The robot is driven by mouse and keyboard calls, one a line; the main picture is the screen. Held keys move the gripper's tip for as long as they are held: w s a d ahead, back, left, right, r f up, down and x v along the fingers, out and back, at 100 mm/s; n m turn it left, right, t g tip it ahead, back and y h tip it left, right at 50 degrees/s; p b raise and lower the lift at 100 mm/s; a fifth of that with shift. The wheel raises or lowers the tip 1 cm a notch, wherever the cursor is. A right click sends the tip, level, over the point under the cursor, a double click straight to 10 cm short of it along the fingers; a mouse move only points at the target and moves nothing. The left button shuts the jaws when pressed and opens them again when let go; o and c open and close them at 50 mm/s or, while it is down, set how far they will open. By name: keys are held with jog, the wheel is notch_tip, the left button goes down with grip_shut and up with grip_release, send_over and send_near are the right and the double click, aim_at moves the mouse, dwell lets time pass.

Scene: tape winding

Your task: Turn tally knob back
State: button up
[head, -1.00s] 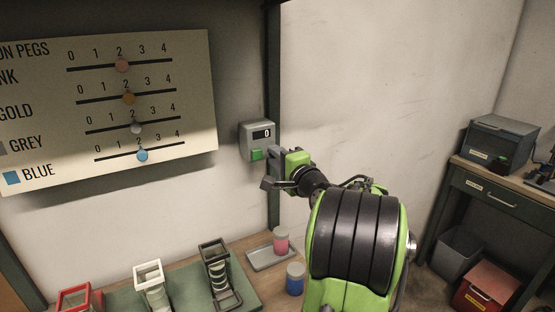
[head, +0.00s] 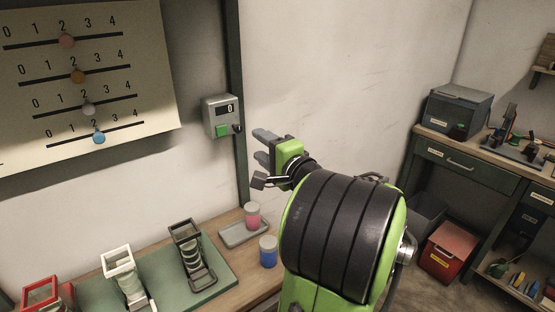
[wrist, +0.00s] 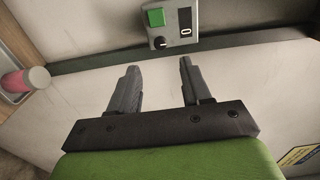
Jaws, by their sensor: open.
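The tally box (head: 222,116) is a grey unit on the green post, with a display reading 0 and a green button (head: 222,131). Its small black knob (head: 238,129) sits at the lower right corner in the head view. In the wrist view the tally box (wrist: 171,22) is upside down at the top, with the knob (wrist: 159,42) showing ahead of the fingers. My gripper (head: 262,147) is open and empty, to the right of and slightly below the box, apart from it. Its two fingers (wrist: 157,68) point toward the wall in the wrist view.
A board with slider scales (head: 150,95) hangs at the left. On the bench below are a grey tray (head: 238,236) with a pink jar (head: 252,215), a blue jar (head: 268,251) and several frames on a green mat (head: 228,283). Wall to the right is clear.

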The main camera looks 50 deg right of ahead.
jog(key=b+v, duration=0.4)
jog(key=v, duration=0.2)
jog(key=shift+s+b, duration=0.3)
jog(key=shift+b, duration=0.05)
